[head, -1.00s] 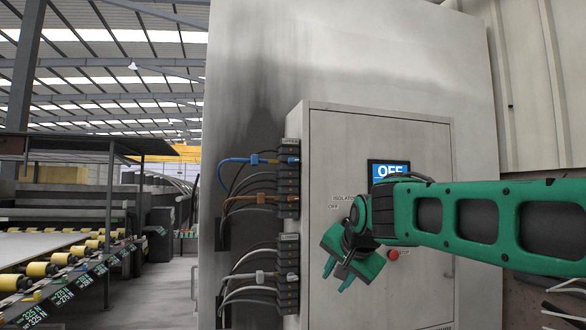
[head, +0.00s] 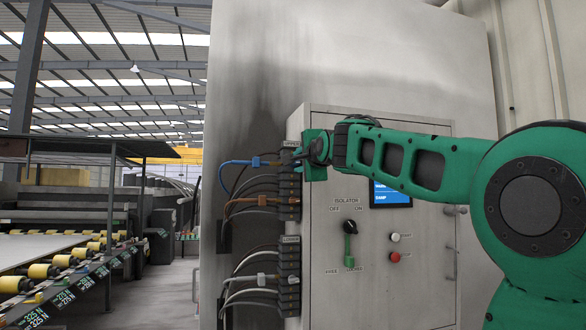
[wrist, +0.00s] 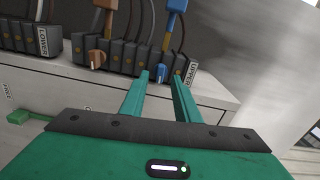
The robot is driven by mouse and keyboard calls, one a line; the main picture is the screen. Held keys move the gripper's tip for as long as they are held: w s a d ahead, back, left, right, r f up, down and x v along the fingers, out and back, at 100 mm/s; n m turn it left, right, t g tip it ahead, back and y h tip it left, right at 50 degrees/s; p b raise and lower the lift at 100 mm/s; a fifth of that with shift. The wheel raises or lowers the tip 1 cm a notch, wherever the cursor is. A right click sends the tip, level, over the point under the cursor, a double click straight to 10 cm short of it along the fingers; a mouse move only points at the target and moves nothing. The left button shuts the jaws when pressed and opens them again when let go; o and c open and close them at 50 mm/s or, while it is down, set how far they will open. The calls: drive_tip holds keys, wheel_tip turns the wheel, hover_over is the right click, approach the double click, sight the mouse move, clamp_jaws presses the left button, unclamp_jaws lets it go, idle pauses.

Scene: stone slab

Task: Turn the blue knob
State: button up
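The blue knob (wrist: 163,71) is small and sits on the face of the dark block labelled UPPER (wrist: 192,75) in the wrist view. My gripper (wrist: 161,76) is open and empty, with one green finger to each side of the knob's line. The fingertips look close to the knob, but I cannot tell whether they touch it. In the head view my gripper (head: 315,150) is at the upper left of the cabinet, in front of the upper block (head: 289,180). The knob is too small or hidden to make out there.
A blue cable plug (head: 257,161) and an orange knob (wrist: 97,58) are close by. The grey cabinet (head: 420,260) carries an isolator switch (head: 350,228) with a green lever, white and red buttons, and a screen (head: 391,193). A lower block (head: 289,285) holds grey cables.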

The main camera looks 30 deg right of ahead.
sight(296, 163)
drive_tip(key=shift+x, duration=2)
clamp_jaws()
